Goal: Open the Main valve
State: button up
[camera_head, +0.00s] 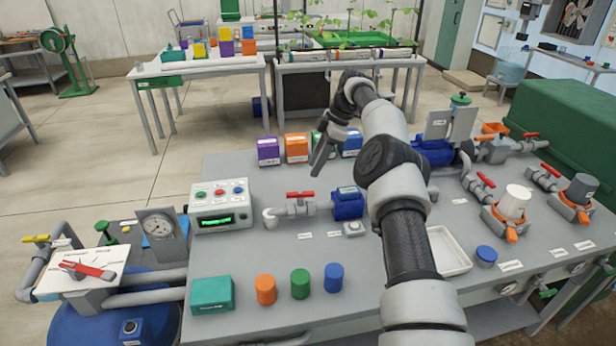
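Several valves are in view, and their labels are too small to read, so I cannot tell which is the Main valve. A red-handled valve (300,197) sits on the pipe in the middle of the grey bench. A larger red lever (88,269) lies across a white plate at the left, above a blue tank. More red-handled valves (485,180) stand at the right, and a yellow-handled valve (36,239) is at the far left. My gripper (318,166) hangs pointing down above the bench's back part, apart from these valves. Its finger gap is not clear.
The grey bench (245,262) holds a control box (222,204), a blue pump (347,203), coloured boxes at the back and several coloured cylinders at the front. A pressure gauge (158,226) stands near the left plate. A white tray (447,250) lies beside my arm.

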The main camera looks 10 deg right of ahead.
aim_at(300, 194)
jog(key=p+v, duration=0.6)
jog(key=v, duration=0.1)
jog(key=shift+r+p, duration=0.3)
jog(key=shift+s+d, duration=0.1)
jog(key=shift+d, duration=0.05)
jog(key=o, duration=0.6)
jog(key=shift+c, duration=0.2)
jog(key=o, duration=0.9)
jog(key=a+m+h, duration=0.1)
jog(key=m, duration=0.1)
jog(key=a+m+t+h+b, duration=0.1)
jog(key=a+m, duration=0.1)
jog(key=m, duration=0.1)
jog(key=w+a+r+m, duration=0.1)
jog(key=m, duration=0.1)
jog(key=shift+a+m+h+b, duration=0.3)
jog(key=shift+a+h, duration=0.1)
jog(key=s+a+f+m+t+h+b, duration=0.1)
jog(key=s+a+m+t+h+b, duration=0.2)
jog(key=s+m, duration=0.6)
jog(key=shift+m+y, duration=0.5)
jog(key=shift+m, duration=0.2)
jog(key=x, duration=0.6)
jog(key=p+x, duration=0.1)
jog(key=x, duration=0.5)
jog(key=w+p+x, duration=0.1)
jog(key=x, duration=0.5)
jog(key=shift+a+r, duration=0.25)
jog(key=shift+a, duration=0.1)
